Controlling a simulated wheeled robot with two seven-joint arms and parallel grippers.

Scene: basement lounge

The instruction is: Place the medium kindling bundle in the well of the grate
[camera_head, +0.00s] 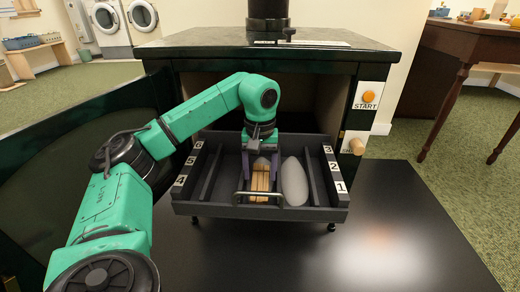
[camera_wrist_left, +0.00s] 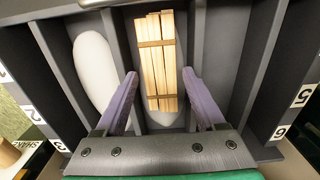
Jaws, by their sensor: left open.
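The kindling bundle (camera_head: 261,181), pale wooden sticks with bands, lies lengthwise in the middle channel of the dark grate (camera_head: 300,214). In the left wrist view the bundle (camera_wrist_left: 155,60) lies between two dividers, with a pale rounded thing (camera_wrist_left: 165,119) showing at its near end; whether it rests on that I cannot tell. My left gripper (camera_head: 259,166) points down over the channel. Its purple fingers are open, one on each side of the bundle's end, with visible gaps in the left wrist view (camera_wrist_left: 160,76). My right gripper is not in view.
A smooth pale oblong piece (camera_head: 294,182) lies in the channel right of the bundle. Number labels mark the grate's sides. The dark stove (camera_head: 270,52) stands behind, with a START button (camera_head: 369,97) and a knob (camera_head: 357,146). Its open door (camera_head: 60,160) is at left.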

